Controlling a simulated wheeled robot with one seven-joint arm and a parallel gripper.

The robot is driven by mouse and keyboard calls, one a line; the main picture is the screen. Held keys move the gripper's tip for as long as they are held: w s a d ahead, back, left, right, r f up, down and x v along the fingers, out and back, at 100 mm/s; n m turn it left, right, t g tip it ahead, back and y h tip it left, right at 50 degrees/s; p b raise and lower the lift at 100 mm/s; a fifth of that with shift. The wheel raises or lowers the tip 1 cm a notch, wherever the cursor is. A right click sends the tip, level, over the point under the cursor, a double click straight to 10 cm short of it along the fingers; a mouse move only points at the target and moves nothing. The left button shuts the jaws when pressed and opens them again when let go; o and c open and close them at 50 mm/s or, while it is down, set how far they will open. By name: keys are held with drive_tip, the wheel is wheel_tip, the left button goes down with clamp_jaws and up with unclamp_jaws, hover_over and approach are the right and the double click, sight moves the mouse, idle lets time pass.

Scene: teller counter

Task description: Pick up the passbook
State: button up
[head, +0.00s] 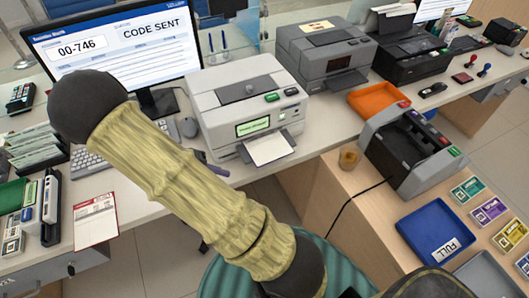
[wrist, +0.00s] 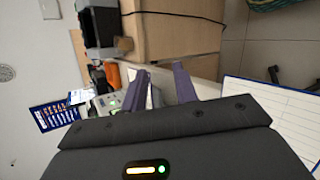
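I cannot pick out the passbook for certain. A white sheet or open booklet (head: 269,149) sticks out of the front of the grey-white printer (head: 248,105) in the head view. A red-and-white printed card (head: 96,219) lies at the counter's front left. My gripper's purple fingers (wrist: 160,85) stand apart in the wrist view, with nothing seen held between them. In the head view a purple fingertip (head: 212,165) shows beside my arm, left of the sheet and near the counter's front edge; my arm hides the rest.
A monitor (head: 125,45) stands behind my arm. An orange tray (head: 378,101), a grey-black machine (head: 412,145), a small tan cup (head: 349,157) and a blue tray (head: 437,230) are to the right. A white ruled panel (wrist: 275,118) fills the wrist view's right side. A chair stands below.

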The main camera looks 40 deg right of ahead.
drive_tip(key=w+f+h+b, duration=0.1)
drive_tip(key=f+h, duration=0.1)
drive_tip(key=w+f+h+b, duration=0.2)
drive_tip(key=w+a+f+h+b, duration=0.1)
drive_tip(key=f+h+b, duration=0.1)
drive_tip(key=f, duration=0.1)
drive_tip(key=shift+w+m+h, duration=0.2)
drive_tip(key=shift+m+h, duration=0.2)
drive_tip(key=shift+w+a+t+h, duration=0.15)
drive_tip(key=shift+w+t+h, duration=0.15)
drive_tip(key=shift+t+h, duration=0.15)
drive_tip(key=p+x, duration=0.1)
drive_tip(key=x, duration=1.1)
drive_tip(key=shift+s+r, duration=0.15)
